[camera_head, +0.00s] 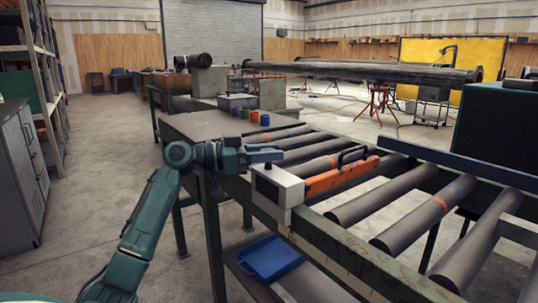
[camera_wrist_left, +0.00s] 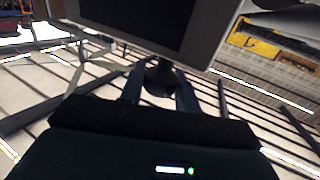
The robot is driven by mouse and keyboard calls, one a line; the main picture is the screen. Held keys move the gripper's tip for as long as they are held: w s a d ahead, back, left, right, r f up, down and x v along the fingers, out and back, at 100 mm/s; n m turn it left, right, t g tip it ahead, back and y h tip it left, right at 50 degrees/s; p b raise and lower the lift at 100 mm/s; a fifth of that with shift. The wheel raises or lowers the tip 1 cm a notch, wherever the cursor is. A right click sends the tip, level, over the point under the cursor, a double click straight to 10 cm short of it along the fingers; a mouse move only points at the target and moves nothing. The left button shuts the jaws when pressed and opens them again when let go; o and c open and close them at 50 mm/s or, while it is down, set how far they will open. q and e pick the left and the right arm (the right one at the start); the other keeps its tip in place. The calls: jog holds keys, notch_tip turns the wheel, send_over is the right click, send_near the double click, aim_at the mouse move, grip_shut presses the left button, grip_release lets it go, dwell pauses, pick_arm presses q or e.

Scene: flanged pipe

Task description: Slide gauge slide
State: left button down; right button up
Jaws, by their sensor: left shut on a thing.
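The gauge slide is a light grey box (camera_head: 277,184) with a dark face, mounted on the green side rail (camera_head: 350,243) of a roller table. An orange arm (camera_head: 342,177) reaches from it across the rollers, with a black handle on top. My left gripper (camera_head: 268,157) is at the top of the grey box. In the left wrist view, its two fingers (camera_wrist_left: 160,92) are closed around a dark round knob (camera_wrist_left: 160,77) beneath the box (camera_wrist_left: 150,25). The fingers partly hide the knob. My right gripper is in neither view.
Several grey rollers (camera_head: 405,222) lie to the right of the slide, some with blue or orange bands. A grey tabletop (camera_head: 205,124) with small coloured cups (camera_head: 254,117) lies behind it. A blue bin (camera_head: 270,258) sits on the shelf below. Open floor lies at left.

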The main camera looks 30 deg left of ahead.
pick_arm(q)
jog(key=shift+a+r, duration=0.15)
jog(key=shift+a, duration=0.15)
jog(key=c, duration=1.4)
grip_release()
jog(key=shift+w, duration=0.1)
jog(key=o, duration=0.3)
jog(key=shift+o, duration=0.2)
jog(key=v, duration=1.3)
jog(key=shift+b, duration=0.45)
